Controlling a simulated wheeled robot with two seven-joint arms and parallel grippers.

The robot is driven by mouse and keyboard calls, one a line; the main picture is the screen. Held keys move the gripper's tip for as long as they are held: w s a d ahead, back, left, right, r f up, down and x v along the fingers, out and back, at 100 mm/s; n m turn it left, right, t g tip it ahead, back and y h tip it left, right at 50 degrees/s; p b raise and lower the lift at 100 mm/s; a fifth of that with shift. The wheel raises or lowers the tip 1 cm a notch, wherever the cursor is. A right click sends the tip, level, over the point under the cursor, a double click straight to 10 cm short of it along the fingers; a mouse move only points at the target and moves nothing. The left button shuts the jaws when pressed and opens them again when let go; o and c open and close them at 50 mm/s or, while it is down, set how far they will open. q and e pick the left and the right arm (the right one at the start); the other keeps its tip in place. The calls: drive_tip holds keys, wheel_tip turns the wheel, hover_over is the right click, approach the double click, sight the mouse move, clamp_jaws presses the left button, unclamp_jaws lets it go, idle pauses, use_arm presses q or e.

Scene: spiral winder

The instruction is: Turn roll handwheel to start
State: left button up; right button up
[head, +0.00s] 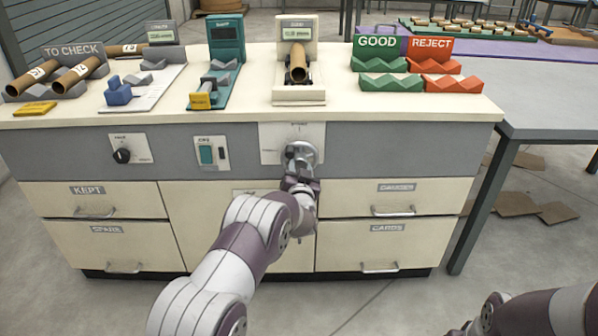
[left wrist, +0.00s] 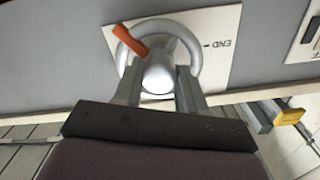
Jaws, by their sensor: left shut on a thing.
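The roll handwheel (head: 301,154) is a round silver wheel on a cream plate (head: 274,142) on the grey front panel of the bench. In the left wrist view the handwheel (left wrist: 185,42) shows its rim, a bright hub and an orange-red pointer (left wrist: 130,40). The plate there carries the word END beside a small mark. My left gripper (head: 299,172) is at the handwheel, with its fingers (left wrist: 158,88) on either side of the hub, shut on it. The lettering above the wheel in the head view is too small to read surely. My right arm shows at the lower right; its gripper cannot be made out.
A black knob (head: 122,156) and a switch plate (head: 212,153) are left of the wheel. Drawers (head: 385,240) with bar handles lie below. Rolls, stands and GOOD and REJECT racks (head: 425,84) stand on the bench top. A grey table (head: 545,110) is at the right.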

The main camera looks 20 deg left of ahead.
use_arm(q)
drive_tip(key=n+b, duration=0.6)
drive_tip(key=n, duration=0.3)
drive_tip(key=n+b, duration=0.7)
drive_tip(key=n, duration=0.2)
drive_tip(key=n+b, duration=0.6)
drive_tip(key=n, duration=0.4)
drive_tip(key=shift+d+b, duration=0.3)
drive_tip(key=shift+b, duration=0.05)
drive_tip(key=shift+r+n+b, duration=0.2)
drive_tip(key=shift+n+b, duration=0.3)
drive_tip(key=shift+n, duration=0.1)
drive_tip(key=o, duration=1.1)
drive_tip(key=shift+w, duration=0.1)
drive_tip(key=shift+c, duration=0.2)
drive_tip(key=shift+r, duration=0.1)
